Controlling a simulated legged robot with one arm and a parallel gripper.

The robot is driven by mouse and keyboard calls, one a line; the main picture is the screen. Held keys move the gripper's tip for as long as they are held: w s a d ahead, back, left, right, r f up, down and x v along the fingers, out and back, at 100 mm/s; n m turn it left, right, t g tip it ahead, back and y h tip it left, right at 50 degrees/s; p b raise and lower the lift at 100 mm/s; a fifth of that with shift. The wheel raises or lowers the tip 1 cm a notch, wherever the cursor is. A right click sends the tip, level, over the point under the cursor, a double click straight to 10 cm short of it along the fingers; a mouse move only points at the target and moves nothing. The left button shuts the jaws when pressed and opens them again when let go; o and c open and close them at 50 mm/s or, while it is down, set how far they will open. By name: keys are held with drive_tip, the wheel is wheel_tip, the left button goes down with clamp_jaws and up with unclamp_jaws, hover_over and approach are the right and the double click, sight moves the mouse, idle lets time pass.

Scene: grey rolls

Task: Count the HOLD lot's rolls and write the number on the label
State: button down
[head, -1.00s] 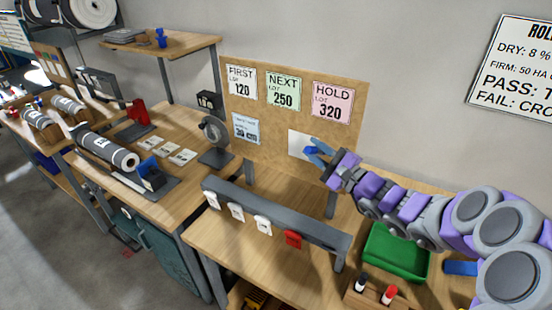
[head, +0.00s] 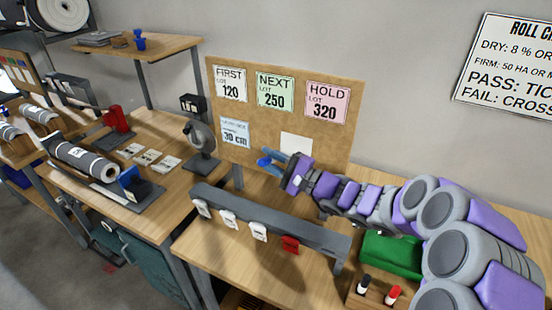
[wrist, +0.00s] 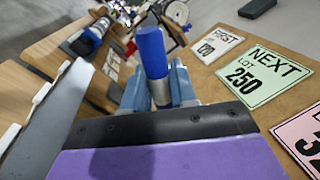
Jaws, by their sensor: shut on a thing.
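My gripper (head: 270,161) is shut on a blue cylinder with a silver band, which looks like a marker; it stands up between the fingers in the wrist view (wrist: 152,55). The gripper is in front of the pinboard, left of and a little below a white card (head: 297,147) with no writing that I can make out. The pink HOLD card (head: 327,101) reads LOT 320. A grey roll (head: 85,160) lies on the left bench. Smaller rolls (head: 41,113) lie farther left, and large rolls (head: 62,12) are on a rack. I cannot read any lot marks on them.
The pinboard (head: 215,85) also holds FIRST (head: 230,83), NEXT (head: 275,91) and a blue card (head: 235,132). A grey rail (head: 250,210) with white and red tags stands below. A green tray (head: 392,255) and a wooden holder (head: 372,293) are under my arm.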

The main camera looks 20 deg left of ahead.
drive_tip(key=shift+w+d+f, duration=0.2)
drive_tip(key=shift+w+f, duration=0.4)
drive_tip(key=shift+w, duration=0.2)
drive_tip(key=w+f, duration=0.1)
drive_tip(key=w, duration=0.1)
drive_tip(key=w+f+p, duration=0.1)
drive_tip(key=w+f, duration=0.1)
drive_tip(key=shift+d, duration=0.15)
drive_tip(key=r, duration=0.1)
drive_tip(key=r+p, duration=0.1)
drive_tip(key=r, duration=0.3)
drive_tip(key=shift+s+d, duration=0.15)
drive_tip(key=shift+s, duration=0.1)
drive_tip(key=shift+r, duration=0.15)
drive_tip(key=shift+w+d+r+p, duration=0.1)
drive_tip(key=shift+w+d+p, duration=0.05)
drive_tip(key=shift+d, duration=0.3)
drive_tip(key=shift+w+d+r+p, duration=0.1)
drive_tip(key=shift+d+p, duration=0.05)
drive_tip(key=shift+d, duration=0.25)
idle(0.6)
